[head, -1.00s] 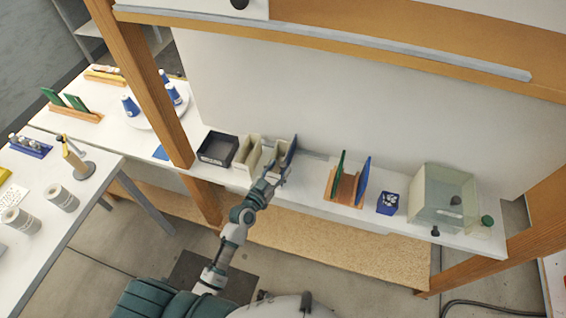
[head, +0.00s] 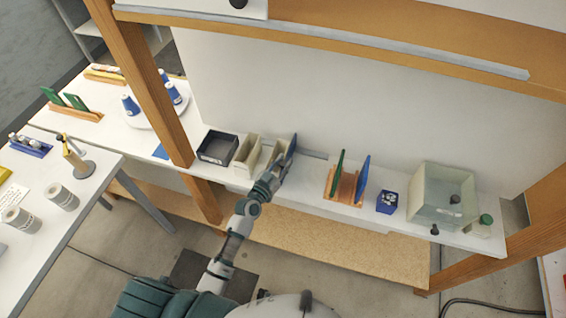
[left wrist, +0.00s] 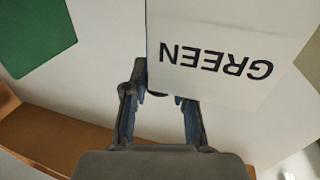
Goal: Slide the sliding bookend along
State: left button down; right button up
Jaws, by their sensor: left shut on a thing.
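The sliding bookend appears as an upright blue plate (head: 292,146) on the shelf, against the right side of a cream bin (head: 276,155). My left gripper (head: 284,163) is at the front edge of that plate and shut on it; the exact contact is partly hidden by the hand. In the left wrist view the fingers (left wrist: 160,97) reach a surface with a white "GREEN" label (left wrist: 215,60), seen upside down. My right gripper is not in view.
A dark box (head: 217,148) and another cream bin (head: 247,152) stand left. A slot strip (head: 313,154) and clear shelf lie right, before a wooden rack (head: 345,186) with green and blue panels.

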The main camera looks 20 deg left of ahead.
pick_arm(q)
jog(key=d+p, duration=0.3)
jog(key=d, duration=0.7)
jog(key=shift+s+d, duration=0.15)
jog(key=shift+s, duration=0.05)
jog(key=c, duration=1.1)
grip_release()
jog(key=shift+c, duration=0.2)
jog(key=shift+o, duration=1.2)
jog(key=shift+d, duration=0.2)
